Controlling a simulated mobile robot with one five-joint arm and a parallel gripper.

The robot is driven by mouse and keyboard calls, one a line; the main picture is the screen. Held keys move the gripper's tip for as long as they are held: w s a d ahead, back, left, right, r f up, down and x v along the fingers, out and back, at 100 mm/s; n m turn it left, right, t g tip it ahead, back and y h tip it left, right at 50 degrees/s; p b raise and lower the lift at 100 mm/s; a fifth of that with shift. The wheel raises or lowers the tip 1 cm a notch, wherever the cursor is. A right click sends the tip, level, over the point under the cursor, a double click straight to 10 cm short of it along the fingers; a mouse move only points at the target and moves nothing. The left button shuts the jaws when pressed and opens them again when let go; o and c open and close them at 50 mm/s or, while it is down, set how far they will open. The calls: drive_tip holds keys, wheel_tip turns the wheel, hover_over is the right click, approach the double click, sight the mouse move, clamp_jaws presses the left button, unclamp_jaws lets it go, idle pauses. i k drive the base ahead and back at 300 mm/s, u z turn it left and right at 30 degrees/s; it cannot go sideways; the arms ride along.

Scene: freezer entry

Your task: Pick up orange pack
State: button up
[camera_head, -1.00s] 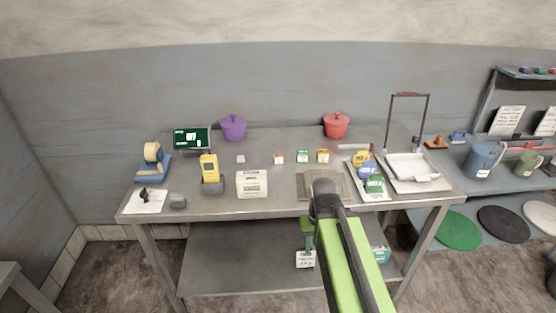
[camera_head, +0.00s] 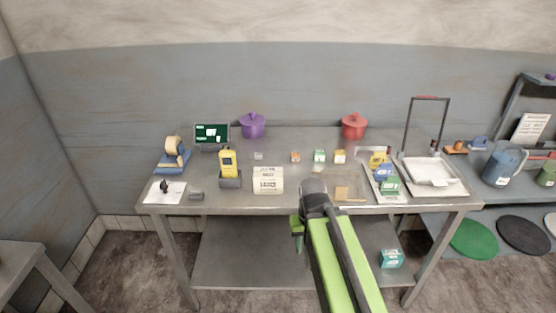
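The orange pack (camera_head: 295,156) is a small box standing on the steel table, left of a green pack (camera_head: 319,155) and a yellow pack (camera_head: 339,156). My arm reaches up from the bottom of the picture, its dark elbow in front of the table's front edge. My gripper (camera_head: 297,228) seems to be at the small green part hanging left of the elbow, in front of the table and well short of the orange pack. The arm hides most of it, so its fingers cannot be made out.
The table (camera_head: 225,203) also holds a white labelled box (camera_head: 268,180), a yellow device (camera_head: 228,164), purple (camera_head: 252,125) and red (camera_head: 354,126) pots, and a tray of packs (camera_head: 371,185) at right. A teal box (camera_head: 391,258) lies on the lower shelf.

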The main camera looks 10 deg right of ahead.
sight(294, 156)
drive_tip(key=u, duration=0.75)
drive_tip(key=k, duration=0.1)
drive_tip(key=u, duration=3.15)
drive_tip(key=k, duration=1.5)
drive_tip(key=z, duration=1.75)
drive_tip(key=i, duration=1.7)
drive_tip(key=z, duration=0.1)
